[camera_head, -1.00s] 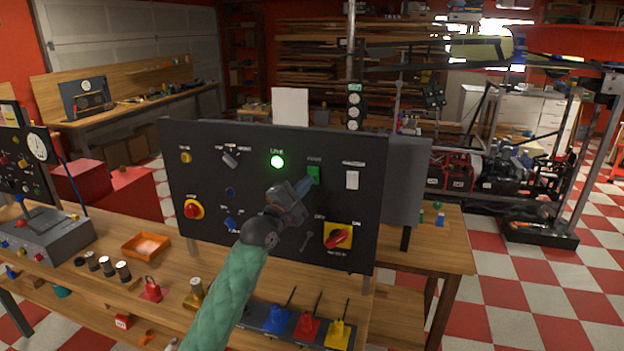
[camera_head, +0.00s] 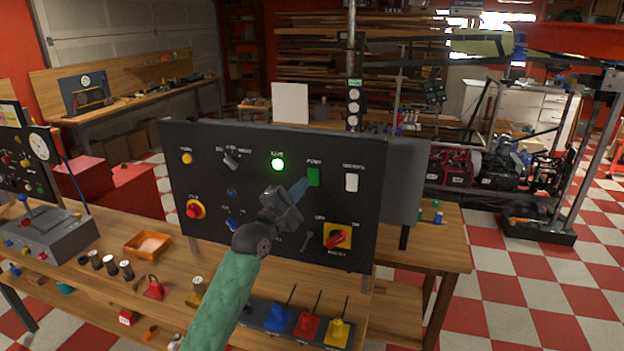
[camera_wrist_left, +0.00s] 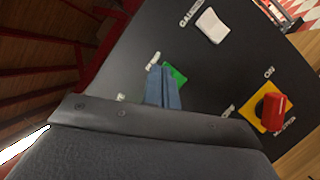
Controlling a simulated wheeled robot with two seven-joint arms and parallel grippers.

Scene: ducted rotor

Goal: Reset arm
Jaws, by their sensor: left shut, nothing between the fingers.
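My left arm, in a green sleeve, reaches up from the bottom of the head view. My left gripper (camera_head: 299,187) is shut and empty in front of the black control panel (camera_head: 270,225). Its blue fingers also show in the left wrist view (camera_wrist_left: 162,88). The fingertips are close to the green rocker switch (camera_head: 313,177), which they partly cover in the wrist view (camera_wrist_left: 177,75). I cannot tell whether they touch it. A green lamp (camera_head: 278,164) is lit on the panel. My right gripper is not in view.
The panel stands on a wooden bench (camera_head: 420,262). It also carries a white switch (camera_head: 351,182), a red rotary switch on a yellow plate (camera_head: 338,236) and a red knob (camera_head: 194,209). An orange tray (camera_head: 148,245) and blue, red and yellow levers (camera_head: 307,322) are on the bench.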

